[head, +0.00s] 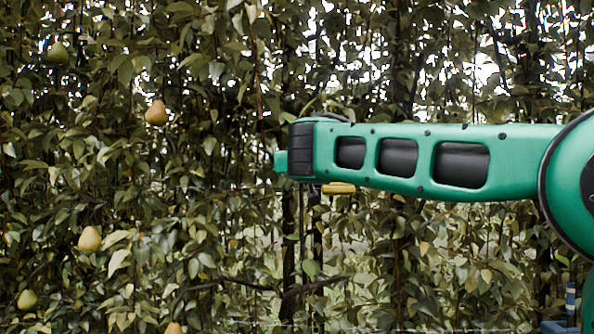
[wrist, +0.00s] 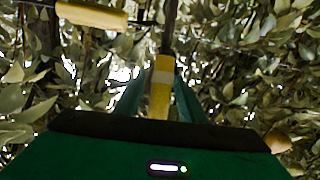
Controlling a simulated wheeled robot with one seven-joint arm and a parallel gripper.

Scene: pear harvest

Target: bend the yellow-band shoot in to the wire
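The shoot's yellow band (wrist: 160,88) stands upright in the middle of the wrist view, with the dark shoot (wrist: 170,28) running up from it. My gripper (wrist: 161,92) has its two green fingers close on either side of the band and looks shut on it. In the head view my arm reaches in from the right, and my gripper end (head: 281,161) is mostly hidden against the leaves. A yellow sleeve (wrist: 92,14) lies crosswise at the upper left of the wrist view, apart from the band. A yellow piece (head: 338,188) also shows under my arm in the head view. I cannot make out the wire clearly.
Dense foliage fills both views. Pears hang at the left of the head view, among them one upper pear (head: 157,113) and one lower pear (head: 89,239). A pear (wrist: 278,141) shows at the right of the wrist view. Dark branches (head: 300,289) cross below my arm.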

